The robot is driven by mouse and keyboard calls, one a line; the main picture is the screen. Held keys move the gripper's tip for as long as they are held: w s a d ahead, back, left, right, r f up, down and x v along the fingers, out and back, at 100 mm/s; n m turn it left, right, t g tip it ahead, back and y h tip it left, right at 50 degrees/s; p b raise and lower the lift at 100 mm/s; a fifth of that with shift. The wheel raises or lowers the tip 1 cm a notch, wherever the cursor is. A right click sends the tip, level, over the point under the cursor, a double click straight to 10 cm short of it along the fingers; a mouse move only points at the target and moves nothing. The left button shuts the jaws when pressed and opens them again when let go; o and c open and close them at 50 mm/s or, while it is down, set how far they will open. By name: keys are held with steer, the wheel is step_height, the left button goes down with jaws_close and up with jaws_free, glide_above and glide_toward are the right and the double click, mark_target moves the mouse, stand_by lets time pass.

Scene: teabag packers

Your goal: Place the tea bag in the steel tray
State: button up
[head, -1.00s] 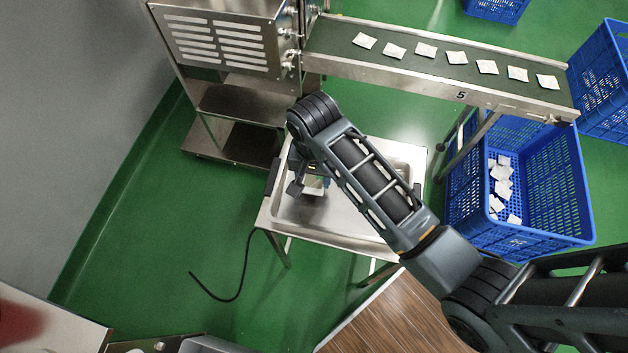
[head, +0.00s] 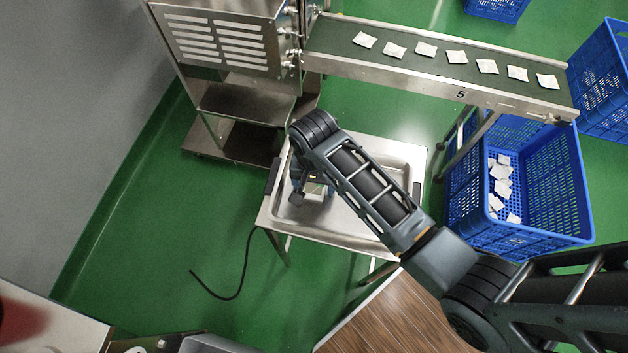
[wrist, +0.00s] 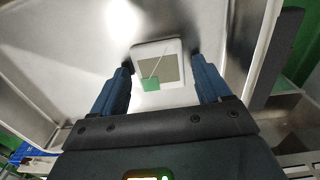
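The tea bag, a pale square with a white border, a string and a green tag (wrist: 158,65), shows in the wrist view between my fingers. It looks flat against the floor of the steel tray (wrist: 60,55). My gripper (wrist: 163,78) is open, with one blue finger on each side of the bag. A gap shows at the right finger; the left fingertip is very close to the bag's edge. In the head view, my gripper (head: 309,192) is over the left part of the steel tray (head: 335,224), and my arm hides much of the tray.
A conveyor (head: 440,72) with several white packets runs behind the tray from a steel machine (head: 225,40). A blue crate (head: 545,185) holding packets stands to the right. A black cable (head: 243,275) lies on the green floor at left.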

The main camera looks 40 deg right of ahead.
step_height(320, 180, up, 12)
steer(key=shift+r, duration=0.15)
stand_by(0.6)
steer(key=n+t, duration=0.2)
steer(key=t, duration=0.1)
glide_toward(314, 187)
steer(key=s+d, duration=0.1)
steer(key=s, duration=0.3)
steer(key=s+n+t, duration=0.3)
steer(key=s, duration=0.3)
steer(key=s+r+n+t, duration=0.2)
steer(key=s+r+t, duration=0.2)
steer(key=s+r, duration=0.3)
steer(key=s+a+r+n+t, duration=0.1)
steer(key=s+r+n+t, duration=0.2)
steer(key=r, duration=1.1)
steer(key=s+t, duration=0.2)
steer(key=s, duration=0.2)
steer(key=shift+a+r, duration=0.15)
steer(key=shift+r, duration=0.1)
